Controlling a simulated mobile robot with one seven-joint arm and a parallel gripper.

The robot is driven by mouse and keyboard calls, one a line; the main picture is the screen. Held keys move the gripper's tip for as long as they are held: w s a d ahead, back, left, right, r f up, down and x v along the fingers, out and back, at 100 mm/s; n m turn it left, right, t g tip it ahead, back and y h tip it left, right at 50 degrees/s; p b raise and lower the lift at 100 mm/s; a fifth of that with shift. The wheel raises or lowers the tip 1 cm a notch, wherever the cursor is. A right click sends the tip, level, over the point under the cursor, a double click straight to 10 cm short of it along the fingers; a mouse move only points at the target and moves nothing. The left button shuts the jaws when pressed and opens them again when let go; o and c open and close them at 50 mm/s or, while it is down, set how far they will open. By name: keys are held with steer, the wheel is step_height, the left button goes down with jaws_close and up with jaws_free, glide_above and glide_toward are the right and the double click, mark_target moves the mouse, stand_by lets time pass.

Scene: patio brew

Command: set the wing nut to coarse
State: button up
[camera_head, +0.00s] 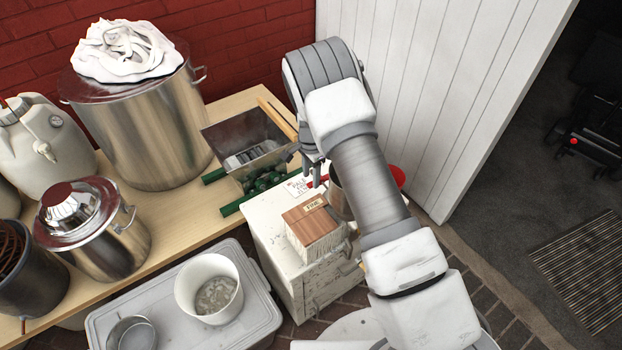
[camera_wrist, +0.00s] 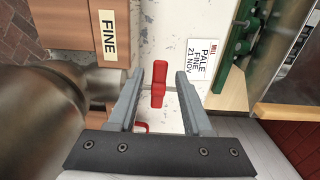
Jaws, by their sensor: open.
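The red wing nut (camera_wrist: 159,85) shows in the wrist view, upright in the picture between my two fingers. My gripper (camera_wrist: 160,75) is open around it, with a visible gap on each side. In the head view my gripper (camera_head: 313,168) points down over the back of the white box (camera_head: 275,240); the wing nut is mostly hidden there. A wooden block (camera_head: 308,226) with a FINE label stands on the box, and the label (camera_wrist: 108,35) also shows in the wrist view. A card (camera_wrist: 204,58) reads "PALE FINE 21 NOV". I see no coarse marking.
A metal cylinder (camera_wrist: 60,105) is close to my left finger in the wrist view. Green rollers (camera_head: 262,183) and a metal hopper (camera_head: 245,140) stand behind the box. A large steel pot (camera_head: 150,130) is at the left. A grey lidded bin (camera_head: 262,315) is in front.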

steer(key=shift+f, duration=0.9)
steer(key=shift+c, duration=0.3)
jaws_close()
